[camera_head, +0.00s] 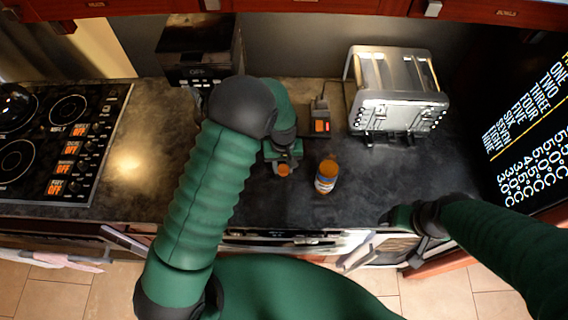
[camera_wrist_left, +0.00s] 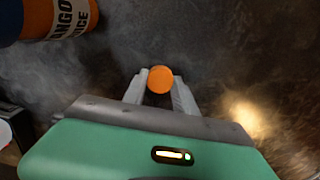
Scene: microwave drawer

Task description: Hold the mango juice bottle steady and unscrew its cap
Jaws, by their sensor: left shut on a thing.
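The mango juice bottle (camera_head: 326,178) stands upright on the dark countertop, right of my left gripper. Its label and orange side also show at the upper left of the left wrist view (camera_wrist_left: 66,20). My left gripper (camera_head: 284,170) is shut on a small round orange cap (camera_wrist_left: 160,79), held between its two fingertips. The cap is apart from the bottle. The cap also shows in the head view (camera_head: 284,170). My right arm reaches in from the right, near the counter's front edge; its fingers cannot be made out, and nothing shows it touching the bottle.
A silver toaster (camera_head: 398,92) stands at the back right. A dark coffee machine (camera_head: 201,52) stands at the back left. A small device with a red light (camera_head: 320,125) sits behind the bottle. A cooktop (camera_head: 62,140) lies at the left. The counter right of the bottle is clear.

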